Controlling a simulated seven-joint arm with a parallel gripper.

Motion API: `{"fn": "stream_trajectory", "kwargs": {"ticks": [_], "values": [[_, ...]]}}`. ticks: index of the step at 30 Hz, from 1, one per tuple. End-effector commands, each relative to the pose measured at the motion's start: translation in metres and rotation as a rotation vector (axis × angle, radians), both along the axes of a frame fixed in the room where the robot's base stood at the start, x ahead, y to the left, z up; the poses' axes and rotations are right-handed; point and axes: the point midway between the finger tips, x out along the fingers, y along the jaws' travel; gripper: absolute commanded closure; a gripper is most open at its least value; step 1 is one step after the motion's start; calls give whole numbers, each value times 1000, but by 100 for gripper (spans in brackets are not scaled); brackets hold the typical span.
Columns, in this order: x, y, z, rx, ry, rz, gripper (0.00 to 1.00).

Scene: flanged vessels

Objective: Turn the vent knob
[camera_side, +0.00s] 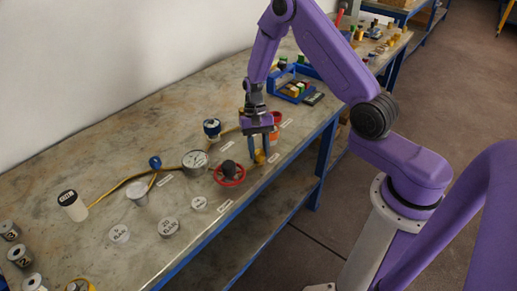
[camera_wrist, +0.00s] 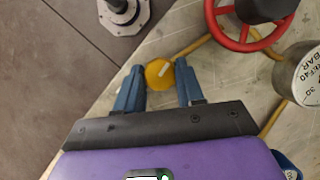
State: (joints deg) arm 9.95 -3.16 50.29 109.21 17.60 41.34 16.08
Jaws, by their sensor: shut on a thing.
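The vent knob appears to be the round yellow knob (camera_wrist: 160,73) with a pale pointer line, seen between my fingertips in the wrist view. In the side view the yellow knob (camera_side: 260,157) stands near the bench's front edge, partly covered by my fingers. My gripper (camera_side: 259,150) points down over it, with blue fingers on either side. In the wrist view my gripper (camera_wrist: 160,78) is shut on the knob at its sides. The pointer line lies slanted, running up to the right.
A red handwheel (camera_side: 229,184) with a dark hub stands close by; it also shows in the wrist view (camera_wrist: 242,46). A round gauge (camera_side: 195,160) and a yellow pipe (camera_side: 113,189) lie to the left. An orange-red container (camera_side: 276,119) and a blue tray (camera_side: 276,84) stand behind.

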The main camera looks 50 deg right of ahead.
Motion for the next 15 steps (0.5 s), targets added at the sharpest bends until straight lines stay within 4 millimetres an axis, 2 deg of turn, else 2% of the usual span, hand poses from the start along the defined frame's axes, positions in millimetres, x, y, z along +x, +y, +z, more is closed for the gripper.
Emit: {"fn": "stream_trajectory", "kwargs": {"ticks": [6,15], "values": [[0,0,1,1,1,-91,93],[-1,0,1,1,0,-134,93]]}}
